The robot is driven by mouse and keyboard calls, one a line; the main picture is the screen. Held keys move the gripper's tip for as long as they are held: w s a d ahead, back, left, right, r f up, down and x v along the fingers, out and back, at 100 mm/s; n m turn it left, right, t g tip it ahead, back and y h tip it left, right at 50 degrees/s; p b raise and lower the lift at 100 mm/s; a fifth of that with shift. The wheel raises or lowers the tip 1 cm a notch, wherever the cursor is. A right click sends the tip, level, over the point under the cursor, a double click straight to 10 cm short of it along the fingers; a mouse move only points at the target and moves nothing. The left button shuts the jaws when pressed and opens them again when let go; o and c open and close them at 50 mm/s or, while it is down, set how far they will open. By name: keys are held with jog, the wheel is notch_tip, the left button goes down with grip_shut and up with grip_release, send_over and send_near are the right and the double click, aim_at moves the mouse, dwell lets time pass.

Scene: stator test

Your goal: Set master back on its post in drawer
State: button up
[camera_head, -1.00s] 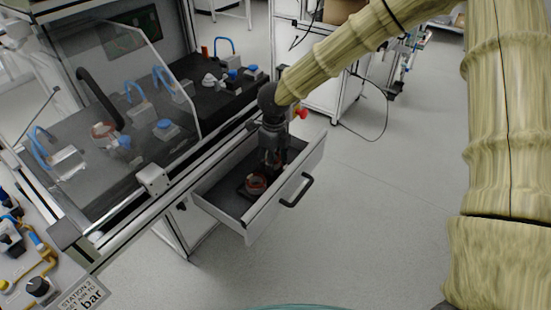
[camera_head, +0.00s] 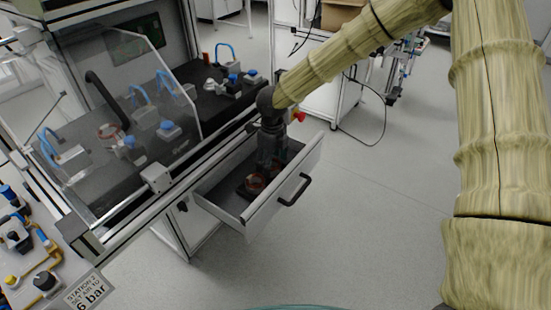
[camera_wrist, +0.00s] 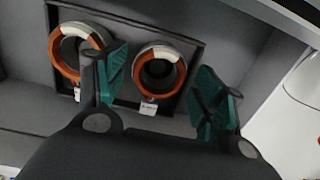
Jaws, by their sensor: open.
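Two ring-shaped stators, orange with a pale section on the rim, sit side by side in a black-edged holder (camera_wrist: 125,104) inside the open drawer (camera_head: 232,208). The left ring (camera_wrist: 55,62) and the right ring (camera_wrist: 178,82) each have a small white tag at their lower side in the wrist view. I cannot read which is the master, and any posts are hidden. My gripper (camera_wrist: 160,88) is open, its green-padded fingers on either side of the right ring in the picture. Contact cannot be made out. In the head view my gripper points down into the drawer.
The drawer front with its black handle (camera_head: 295,190) and the side walls surround my gripper closely. The bench (camera_head: 200,110) with a clear guard (camera_head: 150,85) and several blue-handled fixtures stands at the left. The floor to the right is open.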

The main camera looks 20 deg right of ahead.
aim_at(275, 168)
jog(key=shift+s+d+f+g+p, duration=0.15)
jog(key=shift+s+f+g+p, duration=0.1)
jog(key=shift+s+f+p, duration=0.35)
jog(key=shift+s+d+f+g+p, duration=0.1)
jog(key=shift+s+f+g+p, duration=0.15)
jog(key=shift+s+f+p, duration=0.3)
jog(key=shift+w+r+p, duration=0.45)
jog(key=shift+r+p, duration=0.35)
jog(key=shift+p, duration=0.4)
jog(key=shift+r+p, duration=0.65)
jog(key=shift+r, duration=0.25)
jog(key=o, duration=0.6)
jog(key=shift+w+r, duration=0.1)
jog(key=shift+w, duration=0.1)
jog(key=shift+c, duration=0.2)
jog(key=shift+a, duration=0.1)
notch_tip(275, 168, up, 12)
